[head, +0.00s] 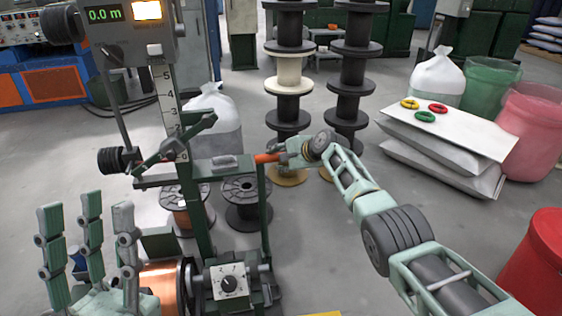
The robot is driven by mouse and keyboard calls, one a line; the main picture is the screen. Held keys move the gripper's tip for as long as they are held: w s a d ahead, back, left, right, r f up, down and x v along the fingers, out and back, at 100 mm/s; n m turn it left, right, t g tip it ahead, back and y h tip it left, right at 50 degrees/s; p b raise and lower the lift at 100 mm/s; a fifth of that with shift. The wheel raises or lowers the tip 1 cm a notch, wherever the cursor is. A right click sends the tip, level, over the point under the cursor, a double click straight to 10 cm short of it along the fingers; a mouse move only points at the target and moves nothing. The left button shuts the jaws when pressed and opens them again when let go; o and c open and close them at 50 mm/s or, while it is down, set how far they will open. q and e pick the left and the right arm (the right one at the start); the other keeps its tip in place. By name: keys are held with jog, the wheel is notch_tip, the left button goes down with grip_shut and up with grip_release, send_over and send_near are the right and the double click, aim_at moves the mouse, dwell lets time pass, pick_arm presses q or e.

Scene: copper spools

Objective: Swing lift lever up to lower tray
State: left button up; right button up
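The green winding machine stands at left, with a scale post (172,110). An orange grip, which looks like the lift lever's handle (267,158), sticks out roughly level at the machine's right side. My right gripper (287,152) is at the outer end of this grip, its fingers seemingly closed around it. The fingers hide the grip's end. A copper-wound spool (163,286) sits low in the machine; I cannot clearly make out the tray under it. My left gripper (90,228) is open and empty, fingers pointing up, at the lower left in front of the machine.
A display box (123,30) reading 0.0 m tops the machine. Two spools (187,207) (246,203) stand on the floor behind it. Stacked black spools (289,80) stand farther back.

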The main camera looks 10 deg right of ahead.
jog(key=shift+o, duration=0.8)
jog(key=shift+s+f, duration=0.15)
jog(key=shift+f, duration=0.35)
jog(key=shift+s+f, duration=0.1)
jog(key=shift+f, duration=0.05)
jog(key=w+r+v, duration=0.1)
jog(key=v, duration=1.1)
jog(key=shift+s, duration=0.2)
jog(key=shift+r, duration=0.15)
